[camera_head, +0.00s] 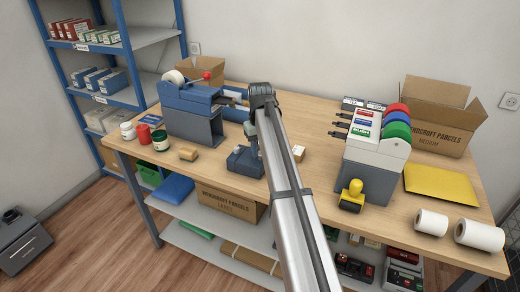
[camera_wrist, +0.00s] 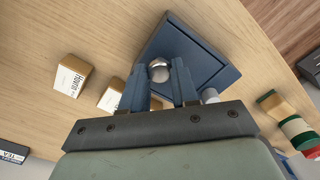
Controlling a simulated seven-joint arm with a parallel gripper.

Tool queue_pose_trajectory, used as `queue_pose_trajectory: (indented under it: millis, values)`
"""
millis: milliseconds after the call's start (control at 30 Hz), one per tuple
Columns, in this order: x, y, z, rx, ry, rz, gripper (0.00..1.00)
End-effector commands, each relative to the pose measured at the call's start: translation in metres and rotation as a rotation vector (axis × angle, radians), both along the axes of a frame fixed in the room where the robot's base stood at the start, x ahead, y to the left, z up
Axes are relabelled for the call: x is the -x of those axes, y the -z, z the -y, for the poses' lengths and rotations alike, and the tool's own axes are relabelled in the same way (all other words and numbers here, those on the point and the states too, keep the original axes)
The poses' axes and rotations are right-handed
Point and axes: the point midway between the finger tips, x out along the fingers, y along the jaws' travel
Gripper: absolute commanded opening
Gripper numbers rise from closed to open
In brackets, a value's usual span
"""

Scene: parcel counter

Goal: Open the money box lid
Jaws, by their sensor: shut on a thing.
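The money box (camera_head: 243,163) is a small dark blue box on the counter, partly hidden behind my arm in the head view. In the wrist view its blue lid (camera_wrist: 200,62) has a raised border and a round silver knob (camera_wrist: 159,71). My gripper (camera_wrist: 160,66) has its two blue fingers on either side of the knob, shut on it. I cannot tell whether the lid is raised from the box.
A blue tape dispenser (camera_head: 195,115) and jars (camera_head: 160,140) are at the left. A stand with coloured rolls (camera_head: 375,150) is at the right. The counter's front edge is close.

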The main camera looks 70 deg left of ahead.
Motion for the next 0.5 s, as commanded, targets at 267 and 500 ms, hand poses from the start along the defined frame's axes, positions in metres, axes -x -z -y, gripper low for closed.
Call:
queue_pose_trajectory:
  millis: [267,500]
  values:
    - [-0.001,0.000,0.000,0.000,0.000,0.000,0.00]
    - [-0.023,0.000,0.024,0.000,0.002,0.000,0.00]
